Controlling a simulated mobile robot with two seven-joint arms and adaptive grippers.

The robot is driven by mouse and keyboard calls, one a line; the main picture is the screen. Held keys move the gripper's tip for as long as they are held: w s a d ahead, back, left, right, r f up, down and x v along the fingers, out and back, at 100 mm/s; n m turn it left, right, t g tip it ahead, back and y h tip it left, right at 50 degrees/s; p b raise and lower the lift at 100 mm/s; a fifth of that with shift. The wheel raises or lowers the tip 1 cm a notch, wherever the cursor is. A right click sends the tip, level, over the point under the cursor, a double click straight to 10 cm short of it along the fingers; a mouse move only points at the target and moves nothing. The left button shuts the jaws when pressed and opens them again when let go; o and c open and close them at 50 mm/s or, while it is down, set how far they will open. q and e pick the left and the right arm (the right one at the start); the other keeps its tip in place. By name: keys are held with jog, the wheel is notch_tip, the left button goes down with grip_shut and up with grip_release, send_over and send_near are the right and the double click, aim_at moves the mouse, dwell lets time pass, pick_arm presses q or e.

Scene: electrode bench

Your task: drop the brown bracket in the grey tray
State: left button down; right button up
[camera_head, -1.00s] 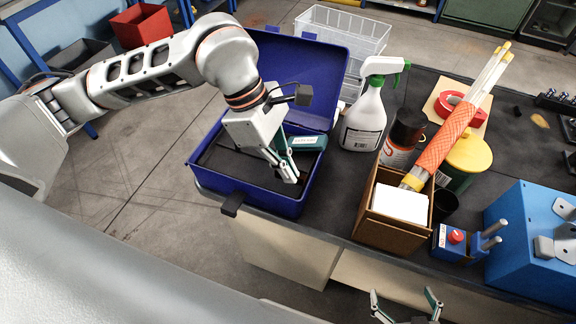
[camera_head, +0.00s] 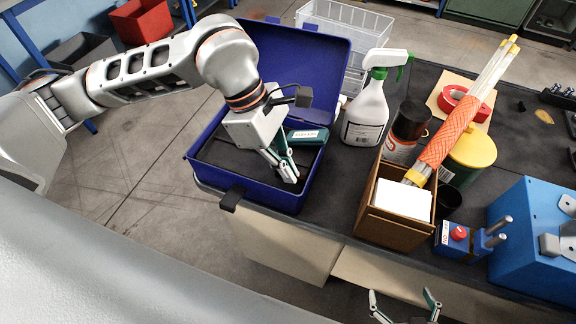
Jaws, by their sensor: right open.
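I can make out neither a brown bracket nor a grey tray in the head view. My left gripper (camera_head: 287,172) reaches down into the open blue case (camera_head: 262,200), over its dark lining. Its fingers are seen edge-on, so I cannot tell whether they are apart or holding something. A teal box with a white label (camera_head: 306,136) lies in the case just behind the fingers. My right gripper (camera_head: 405,303) is at the bottom edge of the view, in front of the bench, with its fingers spread and nothing between them.
A cardboard box (camera_head: 380,230) with long rods stands right of the case. Behind it are a spray bottle (camera_head: 366,112), a dark can (camera_head: 408,125) and a yellow-lidded tin (camera_head: 473,148). A blue block (camera_head: 530,235) with grey metal parts sits at the right.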

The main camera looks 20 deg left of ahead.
pick_arm(q)
jog(key=c, duration=2.2)
grip_release()
jog(key=shift+r, duration=0.15)
jog(key=v, duration=1.1)
jog(key=shift+a+r, duration=0.15)
jog(key=shift+r, duration=0.25)
